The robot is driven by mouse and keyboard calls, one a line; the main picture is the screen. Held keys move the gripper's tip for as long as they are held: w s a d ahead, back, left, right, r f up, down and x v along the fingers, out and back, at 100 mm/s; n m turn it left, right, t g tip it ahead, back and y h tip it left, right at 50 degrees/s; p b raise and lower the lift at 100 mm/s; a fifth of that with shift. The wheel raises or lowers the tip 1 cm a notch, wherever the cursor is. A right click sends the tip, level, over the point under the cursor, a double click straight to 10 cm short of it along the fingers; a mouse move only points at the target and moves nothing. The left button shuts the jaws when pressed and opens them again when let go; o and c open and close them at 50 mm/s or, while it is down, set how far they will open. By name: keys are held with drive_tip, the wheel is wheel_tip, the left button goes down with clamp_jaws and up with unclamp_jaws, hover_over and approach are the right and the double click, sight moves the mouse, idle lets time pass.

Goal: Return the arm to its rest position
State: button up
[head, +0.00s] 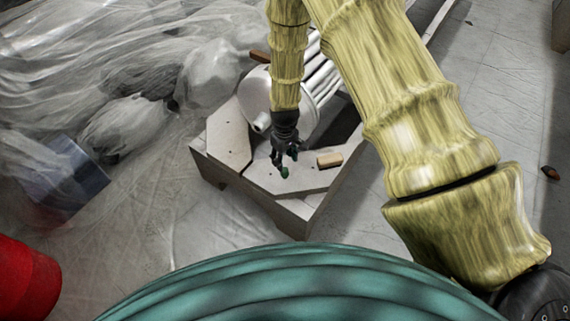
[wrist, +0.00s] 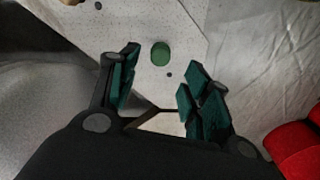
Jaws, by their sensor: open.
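My gripper (head: 285,158) hangs at the end of my yellow, bamboo-like arm, above the front of a low pale platform (head: 300,206). In the wrist view its two dark teal-padded fingers (wrist: 162,72) stand apart with nothing between them. A small green object (head: 284,172) lies on the platform just below the fingertips. It also shows in the wrist view (wrist: 160,54), just beyond the fingers and apart from them. My forearm hides part of the platform and what stands behind it.
A small tan block (head: 329,159) lies on the platform, right of my gripper. A red object (head: 24,280) and a blue container (head: 68,177) are at left, near plastic sheeting. The floor at right is mostly clear.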

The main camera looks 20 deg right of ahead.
drive_tip(key=shift+r, duration=2.65)
drive_tip(key=s+d+f+m, duration=0.15)
drive_tip(key=s+f, duration=0.35)
drive_tip(key=s, duration=0.5)
drive_tip(key=s+d+f+m, duration=0.15)
drive_tip(key=s+f, duration=0.35)
drive_tip(key=s, duration=0.6)
drive_tip(key=s+m, duration=0.2)
drive_tip(key=s, duration=1.4)
wheel_tip(320, 180, up, 16)
drive_tip(key=p, duration=1.6)
drive_tip(key=shift+w+d+r+p, duration=0.25)
drive_tip(key=shift+w+d+p, duration=0.05)
